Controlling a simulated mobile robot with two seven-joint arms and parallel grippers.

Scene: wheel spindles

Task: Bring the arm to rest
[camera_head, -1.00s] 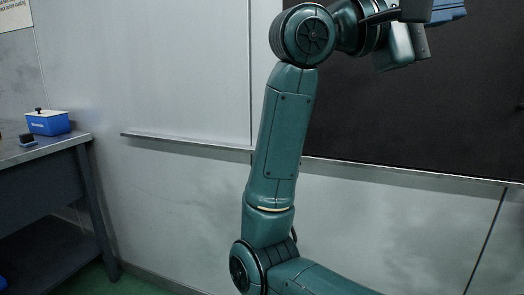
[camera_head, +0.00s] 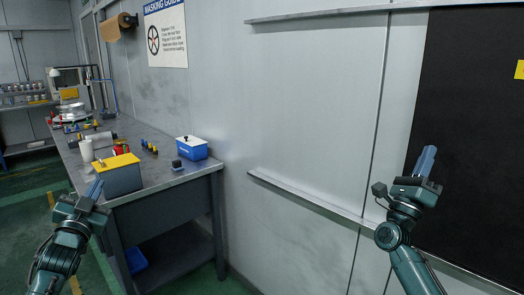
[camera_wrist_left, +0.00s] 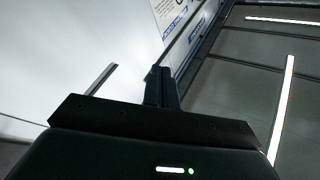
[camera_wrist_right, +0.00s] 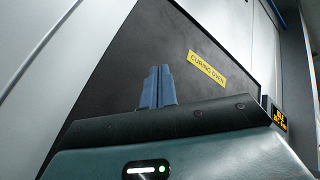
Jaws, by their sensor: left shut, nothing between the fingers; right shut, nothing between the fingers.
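My left gripper (camera_head: 95,188) is at the lower left of the head view, in front of the near end of the workbench, with its fingers pointing up. Its fingers are together and empty in the left wrist view (camera_wrist_left: 161,88). My right gripper (camera_head: 426,161) is at the right of the head view, raised in front of a dark panel, fingers pointing up. In the right wrist view its fingers (camera_wrist_right: 158,87) are together with nothing between them. The dark panel (camera_wrist_right: 130,60) behind them carries a yellow "CURING OVEN" label (camera_wrist_right: 206,70).
A grey workbench (camera_head: 165,184) runs along the left wall. A narrow ledge (camera_head: 310,194) runs along the wall. Green floor (camera_head: 25,205) shows at the left.

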